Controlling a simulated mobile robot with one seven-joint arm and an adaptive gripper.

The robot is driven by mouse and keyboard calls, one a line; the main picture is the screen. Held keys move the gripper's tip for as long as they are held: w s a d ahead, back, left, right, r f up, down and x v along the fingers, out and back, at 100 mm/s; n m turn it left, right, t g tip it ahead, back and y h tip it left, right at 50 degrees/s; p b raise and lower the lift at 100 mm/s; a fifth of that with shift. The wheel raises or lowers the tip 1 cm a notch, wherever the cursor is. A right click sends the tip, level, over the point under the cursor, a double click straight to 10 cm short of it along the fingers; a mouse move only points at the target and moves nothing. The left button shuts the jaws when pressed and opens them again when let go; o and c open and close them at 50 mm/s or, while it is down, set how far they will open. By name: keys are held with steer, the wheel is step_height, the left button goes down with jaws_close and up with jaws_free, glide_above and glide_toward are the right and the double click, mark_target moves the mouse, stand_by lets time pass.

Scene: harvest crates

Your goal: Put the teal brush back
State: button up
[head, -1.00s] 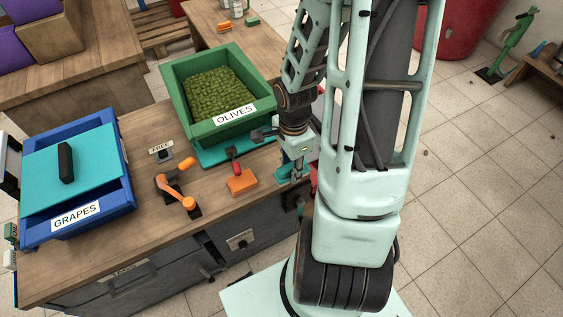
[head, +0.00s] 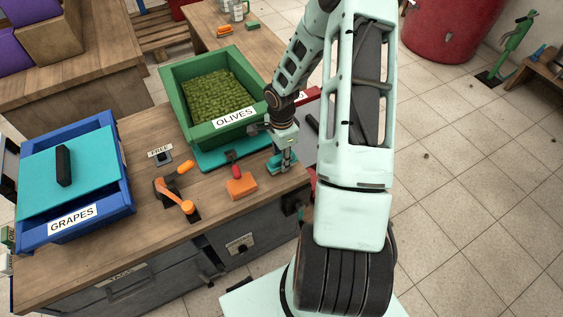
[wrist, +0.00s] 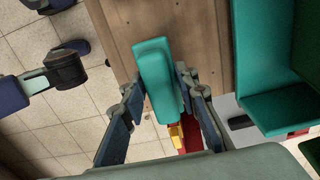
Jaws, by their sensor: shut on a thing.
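My gripper (head: 281,158) is over the right end of the wooden worktable. It is shut on the teal brush (wrist: 156,70), which sits between both fingers in the wrist view, with its teal block pointing away from my wrist. The brush (head: 276,165) also shows low at the fingers in the head view, partly hidden by them. I cannot tell whether it touches the tabletop. An orange brush (head: 241,186) lies on the table to the left of my gripper.
A blue GRAPES crate (head: 122,199) with a teal lid is at left. An orange-handled lever (head: 176,197) and a FREE sign (head: 160,151) stand between. Bare wood shows near the front edge.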

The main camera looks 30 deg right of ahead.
steer(key=shift+f, duration=0.75)
steer(key=shift+f+b, duration=0.4)
steer(key=shift+b, duration=0.15)
steer(key=o, duration=1.1)
steer(key=shift+r, duration=0.1)
steer(key=shift+s+r+p, duration=0.1)
steer(key=shift+r+p, duration=0.05)
steer(key=shift+p, duration=0.3)
steer(key=shift+r+p, duration=0.15)
steer(key=shift+p, duration=0.15)
step_height(320, 180, up, 10)
steer(key=shift+d+r+p, duration=0.15)
steer(key=shift+r+p, duration=0.1)
steer(key=shift+p, duration=0.15)
steer(key=shift+w, duration=0.2)
